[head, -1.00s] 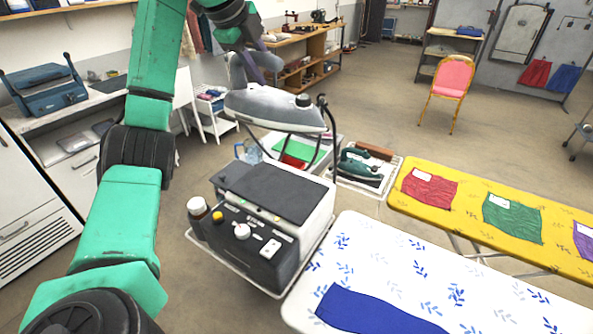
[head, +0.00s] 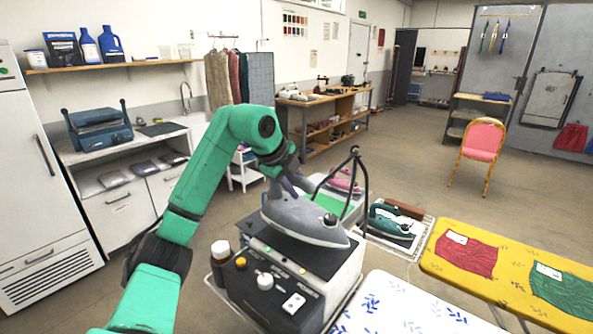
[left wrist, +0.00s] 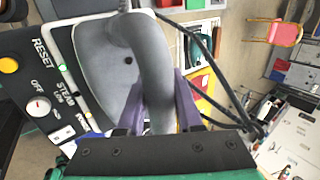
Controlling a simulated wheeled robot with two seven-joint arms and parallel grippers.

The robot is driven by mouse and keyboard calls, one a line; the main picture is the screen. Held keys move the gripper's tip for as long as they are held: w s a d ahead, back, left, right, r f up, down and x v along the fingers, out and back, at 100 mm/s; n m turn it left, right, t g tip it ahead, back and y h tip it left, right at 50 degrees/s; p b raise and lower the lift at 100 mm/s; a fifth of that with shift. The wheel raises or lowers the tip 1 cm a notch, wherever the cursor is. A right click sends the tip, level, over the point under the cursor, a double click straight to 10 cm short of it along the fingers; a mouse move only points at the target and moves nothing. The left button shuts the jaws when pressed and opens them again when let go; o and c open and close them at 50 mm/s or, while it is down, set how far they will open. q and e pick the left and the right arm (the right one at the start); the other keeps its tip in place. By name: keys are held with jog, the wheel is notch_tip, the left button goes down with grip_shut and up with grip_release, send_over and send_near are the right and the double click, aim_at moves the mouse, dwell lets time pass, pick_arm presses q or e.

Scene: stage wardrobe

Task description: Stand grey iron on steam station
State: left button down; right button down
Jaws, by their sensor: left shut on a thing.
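The grey iron (head: 300,218) is level over the dark top of the steam station (head: 262,290), its pointed end toward the right. It is very close to that top; I cannot tell whether it touches. My left gripper (head: 289,186) is shut on the iron's handle from above. In the left wrist view the purple fingers (left wrist: 160,108) stand either side of the grey handle (left wrist: 152,70), with the iron's body (left wrist: 97,60) below. The station's panel (left wrist: 32,85) with its yellow button and dial shows beside it. The iron hides much of the station's top. My right gripper is out of view.
A black cord stand (head: 362,185) rises behind the iron. A green iron (head: 390,222) rests on a rack to the right. A brown bottle (head: 221,262) stands left of the station. White (head: 400,300) and yellow (head: 470,275) ironing boards lie right.

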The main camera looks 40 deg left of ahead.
aim_at(300, 200)
pick_arm(q)
notch_tip(300, 200, down, 3)
jog(key=shift+w+f, duration=0.1)
jog(key=shift+w, duration=0.05)
jog(key=c, duration=0.6)
grip_release()
jog(key=shift+d, duration=0.1)
jog(key=shift+s, duration=0.2)
jog(key=v, duration=1.2)
jog(key=shift+b, duration=0.3)
jog(key=shift+w, duration=0.1)
